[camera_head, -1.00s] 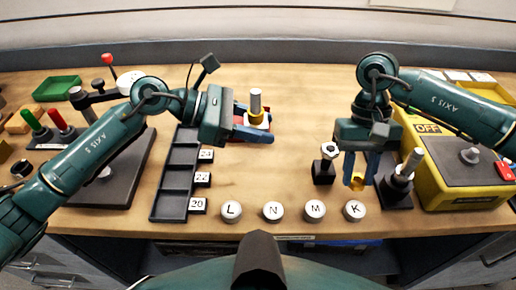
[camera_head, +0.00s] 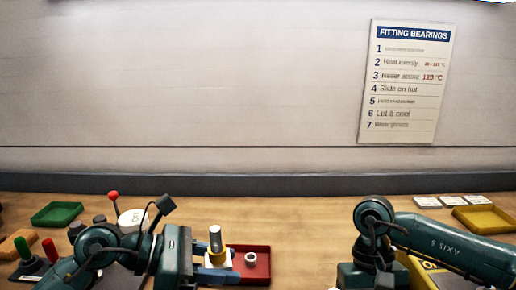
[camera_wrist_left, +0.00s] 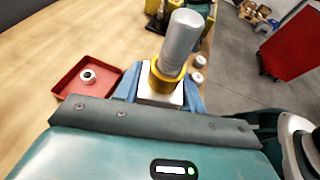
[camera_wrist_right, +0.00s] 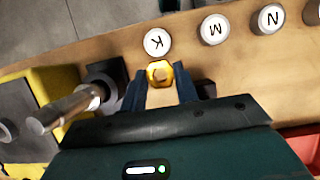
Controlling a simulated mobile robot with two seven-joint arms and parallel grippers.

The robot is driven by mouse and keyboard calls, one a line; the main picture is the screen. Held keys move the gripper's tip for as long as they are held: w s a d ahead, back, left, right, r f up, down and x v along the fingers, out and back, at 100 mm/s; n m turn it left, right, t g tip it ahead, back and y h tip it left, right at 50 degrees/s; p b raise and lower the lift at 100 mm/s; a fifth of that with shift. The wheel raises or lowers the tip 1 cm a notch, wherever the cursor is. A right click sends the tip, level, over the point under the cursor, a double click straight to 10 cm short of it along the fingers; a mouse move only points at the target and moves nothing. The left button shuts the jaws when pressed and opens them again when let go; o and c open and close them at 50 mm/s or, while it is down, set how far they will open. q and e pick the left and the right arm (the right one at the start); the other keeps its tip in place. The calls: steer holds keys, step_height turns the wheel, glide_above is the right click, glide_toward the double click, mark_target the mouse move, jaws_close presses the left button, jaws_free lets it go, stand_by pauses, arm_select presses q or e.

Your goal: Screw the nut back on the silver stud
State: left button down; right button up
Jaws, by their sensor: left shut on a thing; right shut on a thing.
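My left gripper (camera_wrist_left: 160,92) is shut on a white block (camera_wrist_left: 157,98) with a brass-coloured collar (camera_wrist_left: 160,78) and a silver stud (camera_wrist_left: 182,40) standing up from it. The stud also shows in the head view (camera_head: 215,240), above the left gripper's blue fingers (camera_head: 214,274). The nut and right fingers lie below the head view's edge. Nut and stud are well apart.
A red tray (camera_head: 263,250) holding a small metal ring (camera_head: 250,258) sits beside the left gripper. In the right wrist view, a tilted silver rod (camera_wrist_right: 70,106) on a black base stands near the nut, with a yellow box (camera_wrist_right: 42,85) behind. Lettered round caps, including K (camera_wrist_right: 157,42), line the bench edge.

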arm_select(q)
steer(key=s+a+f+n+t+y+p, duration=0.1)
steer(key=s+a+f+n+t, duration=0.15)
steer(key=a, duration=0.45)
steer(key=s+a+f+n+t+y, duration=0.1)
steer(key=s+a+f+n+t, duration=0.15)
steer(key=a, duration=0.35)
arm_select(e)
steer(key=shift+r, duration=0.7)
arm_select(q)
steer(key=w+d+f+m+g+h, duration=0.2)
steer(key=d+m+g, duration=0.7)
steer(key=d, duration=0.5)
steer(key=shift+w+d+g+h, duration=0.2)
steer(key=shift+w+g+h, duration=0.1)
steer(key=shift+w, duration=0.05)
steer(key=shift+f, duration=0.1)
arm_select(e)
steer(key=w+a+r, duration=0.2)
steer(key=a+r, duration=0.3)
step_height(320, 180, up, 13)
steer(key=m+y, duration=0.3)
steer(key=m, duration=0.4)
glide_above(226, 267)
steer(key=shift+d+t, duration=0.1)
steer(key=shift+t, duration=0.2)
steer(key=shift+f, duration=2.85)
steer(key=shift+f, duration=0.85)
